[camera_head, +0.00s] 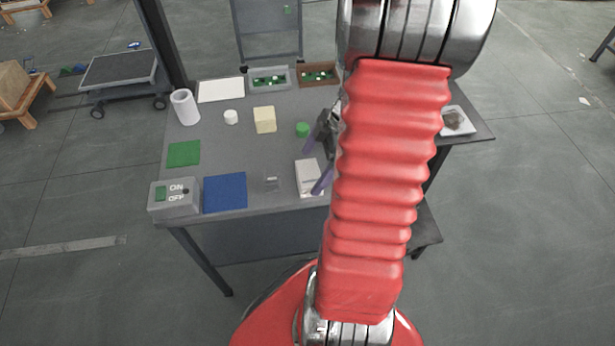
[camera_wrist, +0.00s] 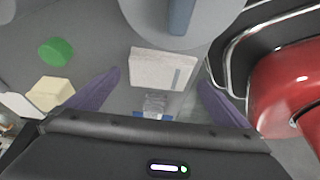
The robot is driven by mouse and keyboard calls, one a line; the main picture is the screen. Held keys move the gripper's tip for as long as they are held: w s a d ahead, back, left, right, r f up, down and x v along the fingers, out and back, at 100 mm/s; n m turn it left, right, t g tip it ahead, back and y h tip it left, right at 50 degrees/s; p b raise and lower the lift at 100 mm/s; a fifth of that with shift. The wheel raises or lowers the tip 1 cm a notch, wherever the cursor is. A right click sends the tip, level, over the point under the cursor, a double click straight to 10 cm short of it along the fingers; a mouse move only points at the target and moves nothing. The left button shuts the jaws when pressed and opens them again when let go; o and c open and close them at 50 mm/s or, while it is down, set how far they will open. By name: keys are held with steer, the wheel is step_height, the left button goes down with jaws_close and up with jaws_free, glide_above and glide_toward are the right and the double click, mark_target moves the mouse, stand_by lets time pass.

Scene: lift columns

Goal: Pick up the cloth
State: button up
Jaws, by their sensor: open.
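A flat blue square (camera_head: 225,194), which looks like a cloth, lies at the table's front edge, right of the ON/OFF box. A flat green square (camera_head: 183,153) lies behind it; I cannot tell for sure which is the cloth. My gripper (camera_head: 316,162) is open and empty above the table, to the right of both squares, near a white box (camera_head: 308,178). In the wrist view, its purple fingers (camera_wrist: 158,97) are spread wide. A sliver of blue (camera_wrist: 139,114) shows above the gripper body, probably the blue square's edge; the rest is hidden.
A small clear item (camera_head: 271,183) lies between the blue square and the white box. A cream block (camera_head: 265,120), green cylinder (camera_head: 302,129), white cylinder (camera_head: 231,117) and white roll (camera_head: 185,107) stand farther back. The grey ON/OFF box (camera_head: 173,198) adjoins the blue square.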

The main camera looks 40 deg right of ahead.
mark_target(311, 173)
steer(key=shift+x, duration=0.9)
steer(key=shift+c, duration=0.4)
steer(key=c, duration=0.8)
steer(key=shift+r, duration=0.1)
steer(key=shift+c, duration=0.3)
step_height(311, 173, up, 10)
